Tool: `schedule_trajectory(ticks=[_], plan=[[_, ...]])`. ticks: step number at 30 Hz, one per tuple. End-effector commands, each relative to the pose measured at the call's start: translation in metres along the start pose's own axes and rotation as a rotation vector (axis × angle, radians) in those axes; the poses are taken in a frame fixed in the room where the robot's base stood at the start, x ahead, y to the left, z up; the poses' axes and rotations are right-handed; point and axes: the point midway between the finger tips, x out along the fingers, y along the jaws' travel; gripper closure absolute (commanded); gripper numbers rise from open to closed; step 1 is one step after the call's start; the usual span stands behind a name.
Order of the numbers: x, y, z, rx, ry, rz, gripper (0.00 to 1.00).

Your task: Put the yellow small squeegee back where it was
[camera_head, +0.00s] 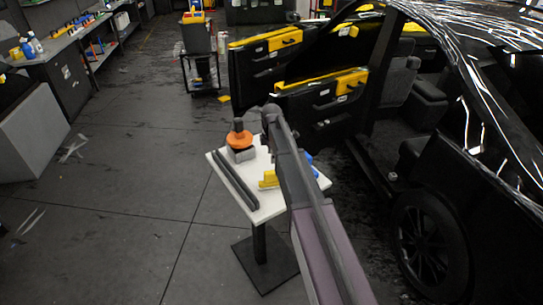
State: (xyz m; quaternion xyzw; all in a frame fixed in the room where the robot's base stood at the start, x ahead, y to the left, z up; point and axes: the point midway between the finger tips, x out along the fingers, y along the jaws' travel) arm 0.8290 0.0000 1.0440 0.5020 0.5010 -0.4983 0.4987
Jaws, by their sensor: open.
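A small yellow piece, which looks like the yellow small squeegee (268,179), is on the white table (267,207), right beside my arm in the picture. My arm hides part of the tabletop around it, so I cannot tell whether anything touches it. My arm reaches up from the bottom edge and across the table. My gripper's fingers do not show; the arm covers that area.
An orange and black tool on a grey block (241,155) and a long dark bar (235,180) are on the table's left side. Blue items (309,158) show right of my arm. A black car (430,235) with open doors stands at right.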

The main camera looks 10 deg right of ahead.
Motion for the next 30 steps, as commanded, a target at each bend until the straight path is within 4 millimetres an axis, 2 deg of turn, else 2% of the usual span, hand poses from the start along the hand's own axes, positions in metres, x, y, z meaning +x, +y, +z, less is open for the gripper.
schedule_trajectory(ticks=[1, 7, 30], plan=[[-0.0057, 0.0, 0.0001, 0.0, 0.0, 0.0, 0.26], [-0.0106, 0.0, 0.0001, 0.0, 0.0, 0.0, 0.26], [-0.0106, -0.0036, 0.0001, 0.014, 0.0, 0.0, 0.26]])
